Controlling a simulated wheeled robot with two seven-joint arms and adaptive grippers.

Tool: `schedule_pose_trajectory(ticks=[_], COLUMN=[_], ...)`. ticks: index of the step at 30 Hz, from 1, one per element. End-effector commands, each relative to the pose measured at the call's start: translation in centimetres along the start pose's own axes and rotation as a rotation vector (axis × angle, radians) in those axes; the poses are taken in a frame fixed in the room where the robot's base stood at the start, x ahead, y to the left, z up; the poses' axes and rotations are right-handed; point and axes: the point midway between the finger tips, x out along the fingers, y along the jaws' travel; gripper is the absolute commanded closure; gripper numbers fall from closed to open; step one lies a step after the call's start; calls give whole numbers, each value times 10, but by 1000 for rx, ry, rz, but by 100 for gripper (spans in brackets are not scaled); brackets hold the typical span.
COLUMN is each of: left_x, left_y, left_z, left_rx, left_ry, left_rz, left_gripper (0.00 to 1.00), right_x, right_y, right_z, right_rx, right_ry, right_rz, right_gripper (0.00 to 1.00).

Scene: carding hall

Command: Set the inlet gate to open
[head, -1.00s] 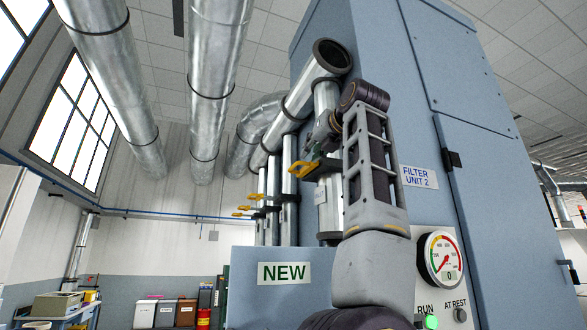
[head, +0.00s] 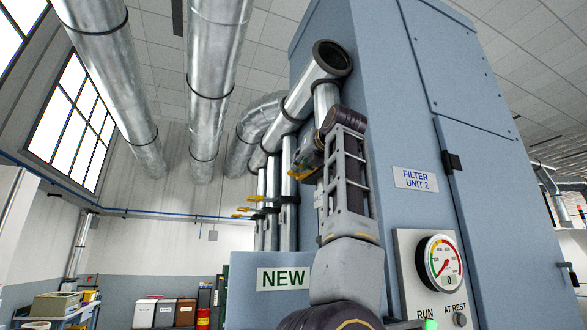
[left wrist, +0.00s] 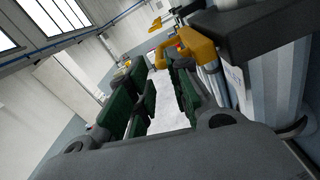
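The inlet gate sits on the nearest upright metal pipe (head: 326,95) beside the blue filter unit. In the head view my left gripper (head: 306,160) is in front of the gate and covers most of it; only a little yellow shows there. In the left wrist view the gate's yellow handle (left wrist: 198,46) joins a dark gate body (left wrist: 265,36). My left gripper (left wrist: 158,100) has its green-padded fingers apart with nothing held between them. The handle lies close beyond the right-hand finger; I cannot tell whether they touch. My right gripper is not in view.
Several similar yellow handles (head: 256,198) sit on pipes farther back. The filter cabinet (head: 400,120) rises close on the right, with a gauge (head: 440,262) low on its front. A panel marked NEW (head: 283,278) stands below. Open space lies to the left.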

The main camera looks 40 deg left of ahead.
Motion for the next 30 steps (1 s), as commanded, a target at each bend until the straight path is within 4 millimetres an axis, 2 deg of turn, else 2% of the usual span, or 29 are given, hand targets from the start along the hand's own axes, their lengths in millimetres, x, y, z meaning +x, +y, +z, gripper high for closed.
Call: schedule_pose_trajectory(ticks=[9, 15, 21, 29, 30], left_x=[43, 62, 70, 70, 70], left_y=[0, 0, 0, 0, 0], left_z=[1, 2, 1, 0, 0], left_rx=[3, 1, 1, 1, 1], left_ry=[1, 0, -1, -1, -1], left_rz=[1, 1, 0, 0, 0], left_gripper=[80, 80, 80, 80, 82], right_x=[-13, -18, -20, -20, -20], right_y=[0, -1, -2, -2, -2], right_z=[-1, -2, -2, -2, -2], right_rx=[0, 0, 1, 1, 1], right_ry=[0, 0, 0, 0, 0], right_rz=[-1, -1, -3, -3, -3], right_gripper=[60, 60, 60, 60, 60])
